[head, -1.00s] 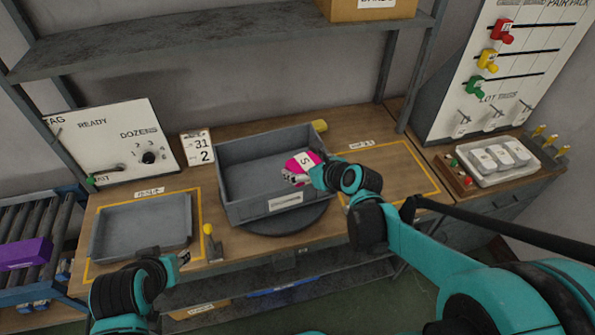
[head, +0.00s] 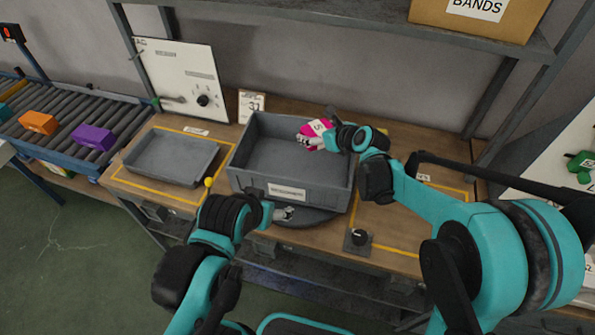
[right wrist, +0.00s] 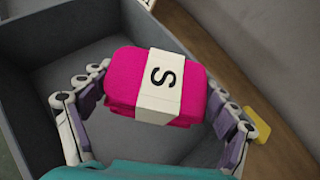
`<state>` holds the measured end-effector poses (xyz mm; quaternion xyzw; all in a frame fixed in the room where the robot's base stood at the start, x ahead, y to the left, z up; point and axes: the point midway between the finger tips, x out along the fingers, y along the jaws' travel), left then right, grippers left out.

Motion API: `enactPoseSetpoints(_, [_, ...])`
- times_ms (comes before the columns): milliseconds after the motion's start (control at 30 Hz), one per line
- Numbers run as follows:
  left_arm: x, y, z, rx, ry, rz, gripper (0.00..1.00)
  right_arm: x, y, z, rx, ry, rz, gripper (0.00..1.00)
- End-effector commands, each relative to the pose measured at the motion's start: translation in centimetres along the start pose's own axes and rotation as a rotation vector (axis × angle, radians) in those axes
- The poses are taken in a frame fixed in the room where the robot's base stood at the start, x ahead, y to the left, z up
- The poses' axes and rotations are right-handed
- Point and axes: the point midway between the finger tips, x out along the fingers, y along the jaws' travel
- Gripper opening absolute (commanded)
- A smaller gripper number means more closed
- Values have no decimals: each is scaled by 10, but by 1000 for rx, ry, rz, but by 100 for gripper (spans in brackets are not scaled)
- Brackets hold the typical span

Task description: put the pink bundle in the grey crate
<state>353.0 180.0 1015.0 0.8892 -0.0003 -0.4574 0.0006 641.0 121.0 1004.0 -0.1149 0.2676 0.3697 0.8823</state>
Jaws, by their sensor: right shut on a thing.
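The pink bundle (head: 314,127) has a white band marked S. In the right wrist view the bundle (right wrist: 120,84) sits between both fingers of my right gripper (right wrist: 158,105), which is shut on it. The grey crate (head: 295,192) stands on a dark round turntable on the bench. My right gripper (head: 314,141) holds the bundle over the crate's right rear part, and the crate walls (right wrist: 40,125) show below and around it. The crate looks empty where I see inside. My left gripper (head: 284,214) is in front of the crate's front wall; its fingers are too small to judge.
A shallow grey tray (head: 172,160) lies in a yellow outline left of the crate. A conveyor (head: 75,125) at far left carries an orange block (head: 38,123) and a purple block (head: 95,137). A shelf (head: 330,32) with a cardboard box (head: 480,18) hangs above the bench.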

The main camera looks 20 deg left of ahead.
Motion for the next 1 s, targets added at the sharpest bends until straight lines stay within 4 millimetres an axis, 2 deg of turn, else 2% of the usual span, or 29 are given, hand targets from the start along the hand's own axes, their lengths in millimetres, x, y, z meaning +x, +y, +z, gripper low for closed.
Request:
enactPoseSetpoints(33, [2,0,1,0,0,0,77,14,14,4,-15,-1,22,50])
enactPoseSetpoints(100, [3,0,2,0,0,0,77,27,27,8,-30,-1,43,50])
enactPoseSetpoints(233, [5,0,4,0,0,0,77,42,41,9,-44,-2,65,50])
enactPoseSetpoints(500, [22,0,16,0,0,0,77,71,44,-31,-46,-2,68,50])
enactPoseSetpoints(733, [28,0,20,0,0,0,77,81,43,-47,-46,-2,67,50])
enactPoseSetpoints(900, [37,0,26,0,0,0,77,96,43,-68,-46,-2,67,50])
enactPoseSetpoints(1000, [38,0,27,0,0,0,77,98,44,-72,-46,-3,67,50])
